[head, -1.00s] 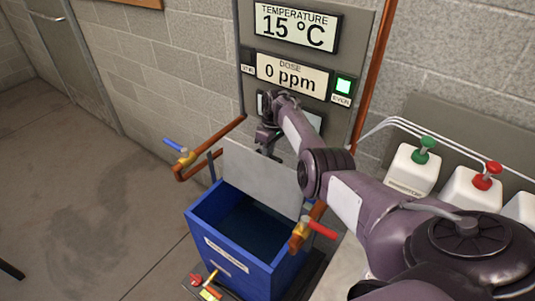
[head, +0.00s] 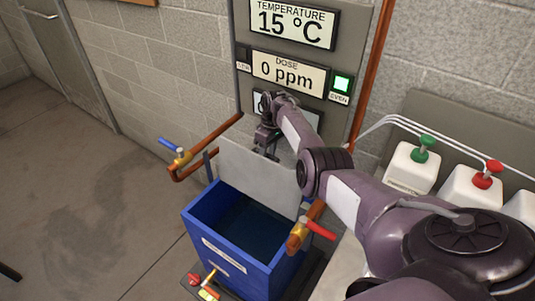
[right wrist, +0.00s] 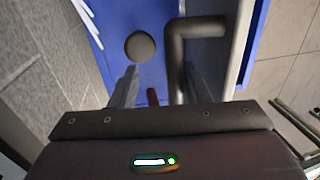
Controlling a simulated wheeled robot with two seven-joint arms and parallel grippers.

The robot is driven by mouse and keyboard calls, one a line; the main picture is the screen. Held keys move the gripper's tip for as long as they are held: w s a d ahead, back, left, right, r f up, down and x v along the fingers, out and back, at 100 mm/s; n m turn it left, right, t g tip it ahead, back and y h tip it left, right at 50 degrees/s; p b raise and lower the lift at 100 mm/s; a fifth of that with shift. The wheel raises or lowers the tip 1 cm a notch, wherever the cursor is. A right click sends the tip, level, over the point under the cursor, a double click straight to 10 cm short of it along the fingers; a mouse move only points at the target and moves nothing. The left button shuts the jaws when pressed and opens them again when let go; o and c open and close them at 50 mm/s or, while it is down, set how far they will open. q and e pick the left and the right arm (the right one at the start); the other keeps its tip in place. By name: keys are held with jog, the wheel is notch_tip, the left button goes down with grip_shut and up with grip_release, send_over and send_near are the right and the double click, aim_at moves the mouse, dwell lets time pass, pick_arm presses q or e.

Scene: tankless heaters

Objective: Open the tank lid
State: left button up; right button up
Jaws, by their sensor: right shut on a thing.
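The blue tank (head: 225,255) stands on the floor below the display panel. Its grey lid (head: 255,178) stands raised and near upright at the tank's back, and the tank's top is open with dark inside. My right gripper (head: 268,150) is at the lid's upper edge, partly hidden behind my own arm. In the right wrist view, my right gripper's fingers (right wrist: 158,88) are around a dark bent handle (right wrist: 178,55), which I take as the lid's handle. My left gripper is out of view.
Copper pipes carry a blue-handled valve (head: 172,147) left of the tank and a red-handled valve (head: 318,230) at its right. White jugs with a green tap (head: 427,142) and a red tap (head: 494,167) stand right. Floor at left is clear.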

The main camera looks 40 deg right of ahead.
jog(key=shift+w+d+r, duration=0.15)
jog(key=shift+r, duration=0.2)
notch_tip(320, 180, up, 7)
jog(key=d, duration=0.1)
jog(key=shift+w, duration=0.2)
jog(key=shift+f, duration=0.1)
dwell(0.6)
